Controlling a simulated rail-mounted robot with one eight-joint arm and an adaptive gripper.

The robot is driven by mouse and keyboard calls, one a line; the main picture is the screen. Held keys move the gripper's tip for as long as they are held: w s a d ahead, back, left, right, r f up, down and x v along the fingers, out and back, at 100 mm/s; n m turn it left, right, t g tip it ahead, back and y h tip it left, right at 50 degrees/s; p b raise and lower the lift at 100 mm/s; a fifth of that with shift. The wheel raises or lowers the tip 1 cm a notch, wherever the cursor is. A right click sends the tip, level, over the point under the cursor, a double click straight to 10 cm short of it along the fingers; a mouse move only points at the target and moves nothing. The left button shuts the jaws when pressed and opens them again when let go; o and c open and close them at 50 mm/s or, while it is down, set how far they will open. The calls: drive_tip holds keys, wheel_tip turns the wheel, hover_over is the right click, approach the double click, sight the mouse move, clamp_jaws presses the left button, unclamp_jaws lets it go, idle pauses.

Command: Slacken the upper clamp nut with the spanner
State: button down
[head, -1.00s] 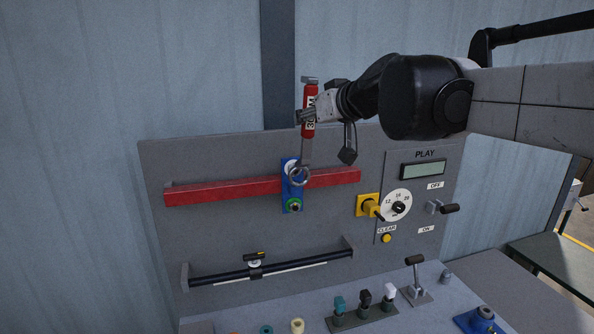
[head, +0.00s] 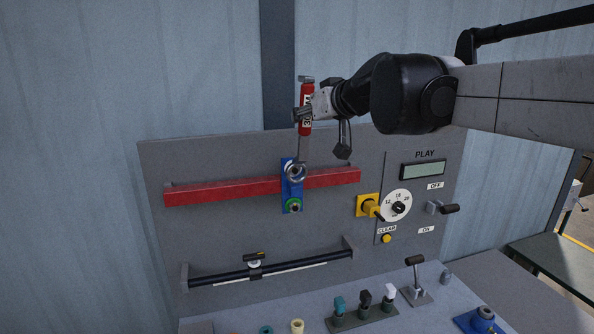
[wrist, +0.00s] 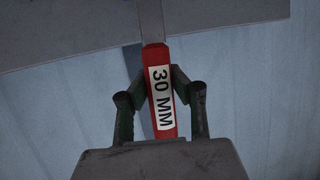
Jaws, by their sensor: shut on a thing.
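My gripper (head: 306,113) is shut on the red handle of the spanner (head: 305,95). In the wrist view the spanner (wrist: 160,90) shows a "30 MM" label, with a dark finger on each side of its handle. The spanner hangs nearly upright, its ring end down over the upper part of the blue clamp (head: 291,196). The upper clamp nut is hidden behind the ring, and I cannot tell whether the ring is seated on it.
The clamp sits on a red horizontal bar (head: 225,190) on the grey panel. Right of it are a yellow switch (head: 368,205), a dial (head: 398,205) and a lever (head: 440,208). A black rod (head: 300,266) runs below. Free air lies above the panel.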

drive_tip(key=shift+w+a, duration=0.2)
drive_tip(key=shift+w, duration=0.35)
drive_tip(key=shift+w+a, duration=0.15)
drive_tip(key=shift+w, duration=0.35)
idle(0.5)
drive_tip(key=a+n+h, duration=0.1)
drive_tip(key=a, duration=0.1)
drive_tip(key=s+a+n+h, duration=0.1)
drive_tip(key=a, duration=0.1)
drive_tip(key=shift+s+f, duration=0.15)
drive_tip(key=shift+f, duration=0.05)
idle(0.8)
drive_tip(key=shift+s, duration=0.1)
drive_tip(key=s+d+p, duration=0.1)
drive_tip(key=s+d, duration=0.1)
drive_tip(key=s, duration=0.6)
drive_tip(key=shift+s+d+p, duration=0.25)
drive_tip(key=shift+p, duration=0.05)
idle(0.9)
